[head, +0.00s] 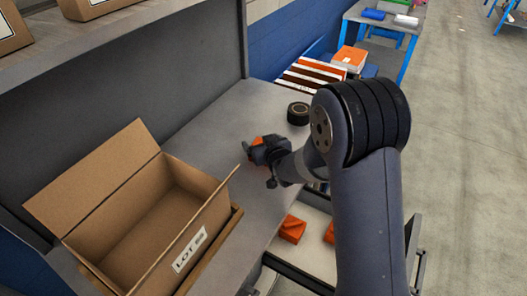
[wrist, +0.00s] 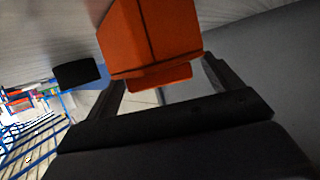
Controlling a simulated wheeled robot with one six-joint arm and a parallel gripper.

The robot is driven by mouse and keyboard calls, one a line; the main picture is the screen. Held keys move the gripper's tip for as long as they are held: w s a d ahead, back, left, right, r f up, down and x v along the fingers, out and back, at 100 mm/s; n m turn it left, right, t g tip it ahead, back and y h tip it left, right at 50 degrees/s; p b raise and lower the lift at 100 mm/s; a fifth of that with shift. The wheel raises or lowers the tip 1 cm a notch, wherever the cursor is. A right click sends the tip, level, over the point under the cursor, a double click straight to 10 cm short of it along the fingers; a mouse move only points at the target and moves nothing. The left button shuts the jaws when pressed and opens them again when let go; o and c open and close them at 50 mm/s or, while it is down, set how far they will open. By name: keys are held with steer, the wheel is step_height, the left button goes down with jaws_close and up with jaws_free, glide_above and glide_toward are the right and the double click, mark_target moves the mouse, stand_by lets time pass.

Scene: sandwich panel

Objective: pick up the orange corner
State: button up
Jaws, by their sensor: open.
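The orange corner (wrist: 155,38) is close in front of my gripper (wrist: 163,78) in the wrist view, with a dark line across it. The two fingers are apart, one on each side of its near end. I cannot tell whether they touch it. In the head view, only a small orange patch of the corner (head: 257,141) shows by my gripper (head: 254,152), low over the grey worktop. The rest is hidden by the gripper.
An open cardboard box (head: 150,215) with a label stands on the worktop (head: 215,118) at left. A black roll (head: 298,113) lies behind my gripper. More orange pieces (head: 292,229) lie in an open drawer below the front edge. Boxes sit on the shelf above.

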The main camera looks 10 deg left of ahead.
steer(key=c, duration=1.1)
